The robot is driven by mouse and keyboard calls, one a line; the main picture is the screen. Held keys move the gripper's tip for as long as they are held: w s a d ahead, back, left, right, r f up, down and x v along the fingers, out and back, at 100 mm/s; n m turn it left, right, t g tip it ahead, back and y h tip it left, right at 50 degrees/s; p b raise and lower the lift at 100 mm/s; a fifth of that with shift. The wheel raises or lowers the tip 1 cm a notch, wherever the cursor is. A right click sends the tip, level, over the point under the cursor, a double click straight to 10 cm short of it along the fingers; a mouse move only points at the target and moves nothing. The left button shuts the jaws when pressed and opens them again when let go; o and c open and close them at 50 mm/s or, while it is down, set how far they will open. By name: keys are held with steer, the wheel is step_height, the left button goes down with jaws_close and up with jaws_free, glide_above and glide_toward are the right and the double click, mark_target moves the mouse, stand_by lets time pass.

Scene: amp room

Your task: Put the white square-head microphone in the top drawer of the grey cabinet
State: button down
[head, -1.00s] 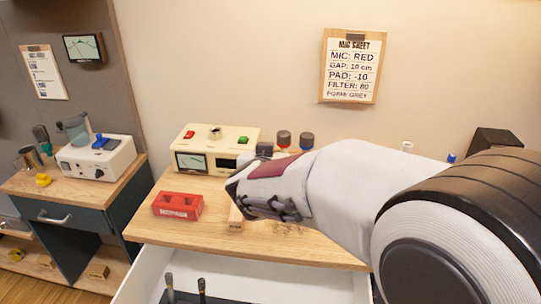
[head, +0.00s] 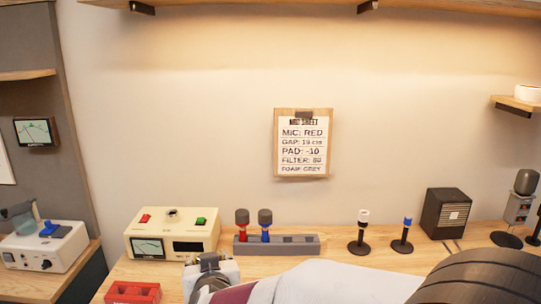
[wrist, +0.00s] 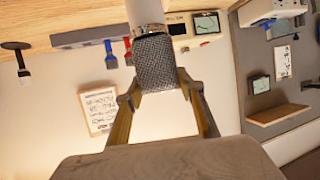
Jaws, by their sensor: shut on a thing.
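The white microphone (wrist: 148,12) with a grey mesh head shows at the top middle of the wrist view. My gripper (wrist: 160,88) is shut on it, with one finger on each side of the mesh head. In the head view my gripper (head: 210,275) is at the lower edge, in front of the cream meter box; the microphone cannot be clearly told apart there. The grey cabinet and its top drawer are out of the head view now.
To the right are a white-topped stand (head: 362,232), blue-topped stand (head: 403,236) and black speaker box (head: 447,213).

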steer(key=s+r+n+g+y, duration=0.1)
steer(key=s+n+y, duration=0.1)
steer(key=s, duration=0.6)
steer(key=s+a+r+n+g+y, duration=0.1)
steer(key=s+n+y, duration=0.2)
steer(key=s, duration=0.6)
steer(key=shift+a+g, duration=0.25)
steer(key=shift+g, duration=0.15)
steer(key=shift+f, duration=0.1)
steer(key=w+d+m+t+h, duration=0.1)
steer(key=w+d+m+h, duration=0.1)
steer(key=d, duration=0.8)
steer(key=w+d+m+t+h, duration=0.1)
steer(key=w+d+m+h, duration=0.2)
steer(key=w+d, duration=0.3)
steer(key=w+d+m+t+h, duration=0.1)
steer(key=w+d+m+h, duration=0.2)
steer(key=d, duration=1.3)
steer(key=shift+w+d+h, duration=0.15)
steer(key=shift+w+h, duration=0.15)
steer(key=shift+w, duration=0.1)
steer(key=shift+w+a, duration=0.1)
steer(key=shift+a, duration=0.1)
